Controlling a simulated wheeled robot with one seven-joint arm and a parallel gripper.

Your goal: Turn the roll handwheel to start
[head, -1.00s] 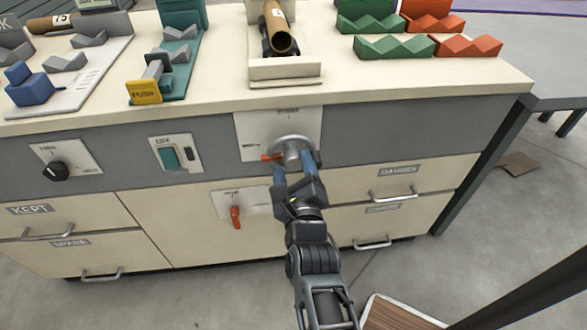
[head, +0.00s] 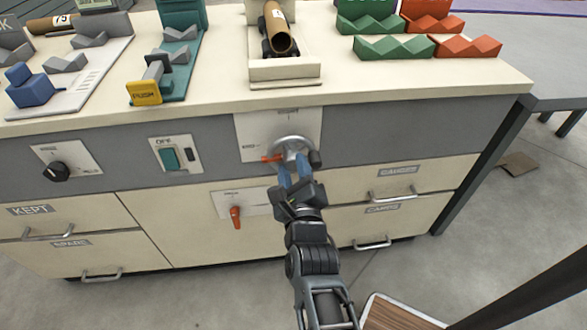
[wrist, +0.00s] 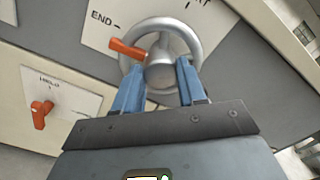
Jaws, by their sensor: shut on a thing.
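The roll handwheel (head: 291,143) is a silver ring with a central hub on a white plate on the cabinet front. It also shows in the wrist view (wrist: 197,42). Its orange pointer (wrist: 126,49) points left, a little below the END mark (wrist: 102,18); a partly cut-off label is at the upper right. My gripper (head: 292,163) has its blue fingers on either side of the hub, shut on the handwheel; it also shows in the wrist view (wrist: 158,72).
An orange lever (head: 236,217) on a white plate is below left of the wheel. A green switch (head: 170,158) and a black knob (head: 57,172) are farther left. Drawer handles (head: 393,199) stick out at the right. A cardboard tube (head: 277,35) lies in a cradle above.

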